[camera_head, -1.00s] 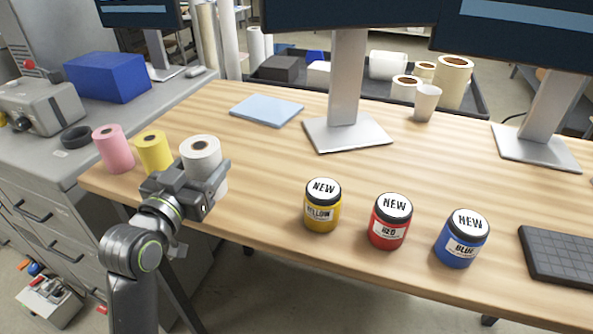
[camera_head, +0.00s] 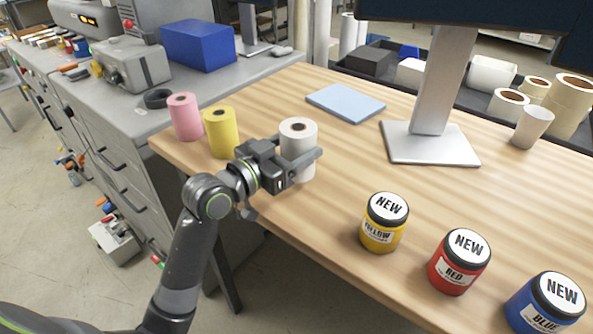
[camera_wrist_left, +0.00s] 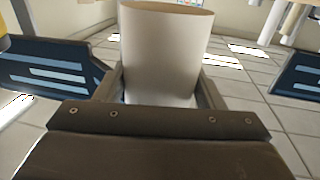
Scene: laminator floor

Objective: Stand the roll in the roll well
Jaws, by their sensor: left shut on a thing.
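A white roll (camera_head: 298,152) with a dark core hole stands upright near the left end of the wooden table. My left gripper (camera_head: 296,168) is shut around it, one finger on each side. In the left wrist view the roll (camera_wrist_left: 165,55) fills the space between the fingers (camera_wrist_left: 160,98). I cannot tell whether its base touches the table. A pink roll (camera_head: 185,117) and a yellow roll (camera_head: 221,133) stand upright to its left. A dark ring (camera_head: 157,98) lies on the grey counter; I cannot tell whether it is the roll well. My right gripper is out of view.
Yellow (camera_head: 384,222), red (camera_head: 459,262) and blue (camera_head: 545,303) jars stand along the table's front. A monitor stand (camera_head: 431,143) and a light blue pad (camera_head: 345,102) are behind. A grey machine (camera_head: 133,65) and a blue box (camera_head: 198,45) sit on the counter.

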